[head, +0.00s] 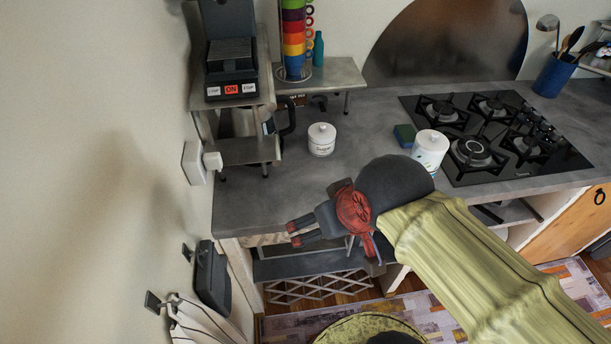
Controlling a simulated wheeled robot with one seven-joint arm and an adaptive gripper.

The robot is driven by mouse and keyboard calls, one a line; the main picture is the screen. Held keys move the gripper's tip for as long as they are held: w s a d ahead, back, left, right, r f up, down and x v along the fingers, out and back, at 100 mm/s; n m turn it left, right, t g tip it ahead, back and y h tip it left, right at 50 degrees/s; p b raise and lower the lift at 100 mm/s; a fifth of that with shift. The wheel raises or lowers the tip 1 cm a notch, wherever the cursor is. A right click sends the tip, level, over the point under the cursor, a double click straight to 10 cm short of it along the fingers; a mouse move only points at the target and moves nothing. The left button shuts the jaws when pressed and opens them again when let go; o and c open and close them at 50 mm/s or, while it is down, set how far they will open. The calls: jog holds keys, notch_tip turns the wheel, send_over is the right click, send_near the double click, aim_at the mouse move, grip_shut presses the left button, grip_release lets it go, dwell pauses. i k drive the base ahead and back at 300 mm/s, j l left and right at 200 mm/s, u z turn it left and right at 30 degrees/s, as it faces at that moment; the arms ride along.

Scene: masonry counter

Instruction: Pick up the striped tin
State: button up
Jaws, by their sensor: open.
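I cannot make out a tin with clear stripes. A small white lidded jar (321,140) with faint dark marking stands upright on the grey counter (355,142). A larger white cylindrical canister (429,152) with coloured marks low on its side stands near the hob, its base partly hidden behind my arm. My gripper (293,233) is open and empty, pointing left at the counter's front edge. It is nearer the camera than both containers and touches neither.
A small raised shelf (335,76) holds stacked coloured mugs (293,38) and a teal bottle (318,49). A kettle-like vessel (238,122) is at left. Counter around the jar is clear.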

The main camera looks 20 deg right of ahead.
aim_at(432, 162)
jog(key=z, duration=1.45)
jog(key=k+l+z, duration=0.1)
jog(key=l, duration=0.25)
jog(key=k+l+z, duration=0.1)
jog(key=k+l, duration=0.1)
jog(key=l, duration=0.1)
